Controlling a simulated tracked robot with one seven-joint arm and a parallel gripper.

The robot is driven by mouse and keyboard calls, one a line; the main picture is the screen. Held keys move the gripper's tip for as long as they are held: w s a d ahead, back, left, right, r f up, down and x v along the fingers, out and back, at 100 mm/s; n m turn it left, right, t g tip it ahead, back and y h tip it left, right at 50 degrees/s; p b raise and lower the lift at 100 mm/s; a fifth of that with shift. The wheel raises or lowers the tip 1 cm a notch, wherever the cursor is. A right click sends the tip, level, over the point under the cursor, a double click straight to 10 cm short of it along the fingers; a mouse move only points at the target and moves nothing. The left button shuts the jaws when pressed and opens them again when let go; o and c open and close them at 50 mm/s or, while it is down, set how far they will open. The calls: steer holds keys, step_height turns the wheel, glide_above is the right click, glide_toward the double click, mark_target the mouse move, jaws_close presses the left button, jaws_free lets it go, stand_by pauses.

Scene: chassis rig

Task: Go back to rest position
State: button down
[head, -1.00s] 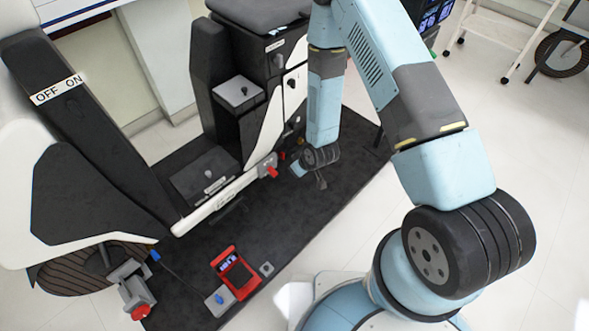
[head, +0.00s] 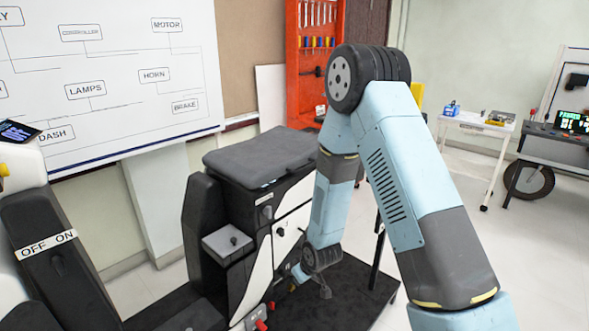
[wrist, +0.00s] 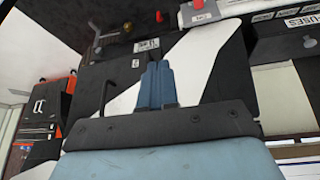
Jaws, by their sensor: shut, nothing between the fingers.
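My gripper (head: 297,274) hangs at the end of my bent blue arm, low in the middle of the head view, in front of the right side of the black and white chassis rig (head: 258,200). In the wrist view my gripper (wrist: 157,68) shows two blue fingers pressed together with nothing between them. White and dark panels of the rig lie beyond the fingertips. I cannot tell the exact gap between the fingertips and the panels, but no contact is visible.
A red knob (head: 261,325) is low on the rig, below and left of my gripper. A wall board (head: 110,70) and a red tool rack (head: 297,60) stand behind. A white side table (head: 475,125) is at right. Open floor (head: 455,220) lies right of the rig.

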steer(key=s+d+r+m+h, duration=0.1)
steer(key=d+r, duration=0.3)
steer(key=r, duration=0.6)
steer(key=s+d+r+m+t, duration=0.1)
steer(key=d+r+m, duration=0.1)
steer(key=d+r, duration=0.5)
steer(key=s+d+r+m+h, duration=0.1)
steer(key=d+r, duration=0.1)
steer(key=r, duration=1)
steer(key=s+d+r+m, duration=0.1)
steer(key=s+d+r, duration=0.2)
steer(key=s+r, duration=0.2)
steer(key=s+d+r+m, duration=0.1)
steer(key=s+d+r, duration=0.1)
steer(key=s+r, duration=0.3)
steer(key=s+d+r+m+h, duration=0.1)
steer(key=s+r, duration=0.5)
steer(key=s, duration=0.6)
steer(key=d+m, duration=0.1)
steer(key=d, duration=0.1)
steer(key=shift+d, duration=0.35)
steer(key=shift+s+r, duration=0.1)
